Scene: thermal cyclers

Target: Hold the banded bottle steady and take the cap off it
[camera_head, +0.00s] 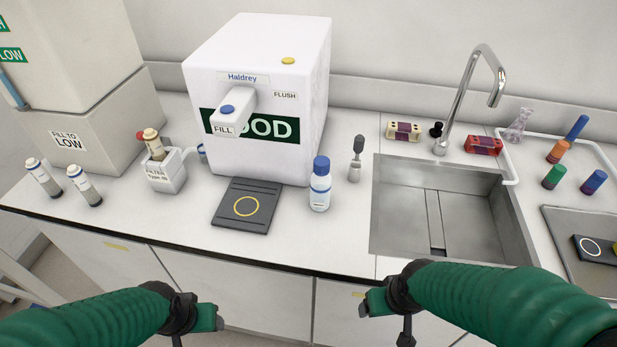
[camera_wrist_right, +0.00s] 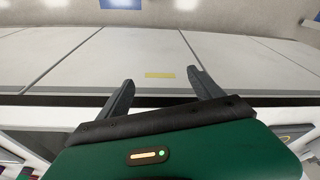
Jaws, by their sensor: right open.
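A white bottle (camera_head: 320,193) with a blue cap (camera_head: 321,165) stands upright on the counter, right of a dark square plate. A thin blue band shows on its body, and the cap sits on it. My left gripper (camera_head: 219,318) is low in front of the counter, apart from the bottle; its jaws are not clear. My right gripper (camera_head: 364,304) is also in front of the counter, below and right of the bottle. The right wrist view shows its two fingers (camera_wrist_right: 161,82) spread and empty. The bottle cannot be made out in that view.
A white dispenser (camera_head: 230,130) stands behind the dark plate (camera_head: 226,222). A grey stirrer-like tool (camera_head: 356,160) stands just right of the bottle. A sink (camera_head: 400,240) with a tall faucet (camera_head: 465,95) lies further right. Small vials (camera_head: 84,187) and a filter holder (camera_head: 166,178) stand left.

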